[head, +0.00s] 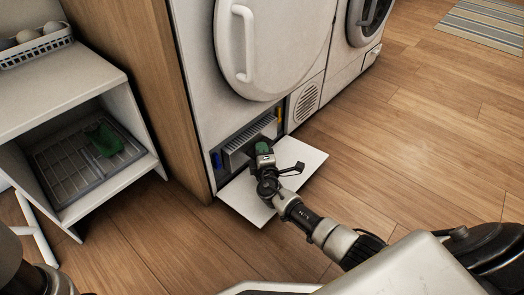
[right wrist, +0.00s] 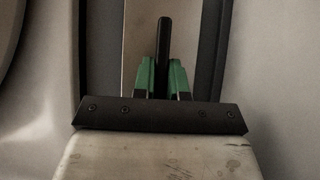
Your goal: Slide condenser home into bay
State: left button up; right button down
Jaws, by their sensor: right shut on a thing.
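The condenser (head: 240,148) is a grey finned block in the low bay (head: 228,158) of the white machine, at the middle of the head view. Part of it is hidden behind my right gripper, and I cannot tell how deep it sits. My right gripper (head: 262,148) is at its front, with green fingers. In the right wrist view, the gripper (right wrist: 161,80) is shut on a dark upright bar (right wrist: 164,40), seemingly the condenser's handle. My left gripper is out of view; only part of the left arm shows at the lower left.
The bay's white flap (head: 310,160) is folded down under my right arm. A blue piece (head: 216,160) and a yellow piece (head: 279,116) flank the bay. The round door (head: 285,45) above is shut. A white shelf unit (head: 75,75) stands left; open wooden floor lies right.

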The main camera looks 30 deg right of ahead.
aim_at(250, 149)
jog(key=shift+w+a+r, duration=0.1)
jog(key=shift+w+a, duration=0.25)
jog(key=shift+w, duration=0.5)
jog(key=shift+w+a+r, duration=0.1)
jog(key=shift+w+a, duration=0.25)
jog(key=shift+w, duration=0.45)
jog(key=shift+w+a, duration=0.35)
jog(key=shift+w, duration=0.5)
dwell(2.3)
dwell(0.9)
jog(key=c, duration=1.4)
grip_release()
jog(key=shift+f, duration=0.1)
jog(key=shift+s, duration=0.1)
jog(key=shift+s+d+p, duration=0.2)
jog(key=shift+s, duration=0.25)
jog(key=shift+s+d+p, duration=0.2)
jog(key=shift+s, duration=0.25)
jog(key=shift+o, duration=0.3)
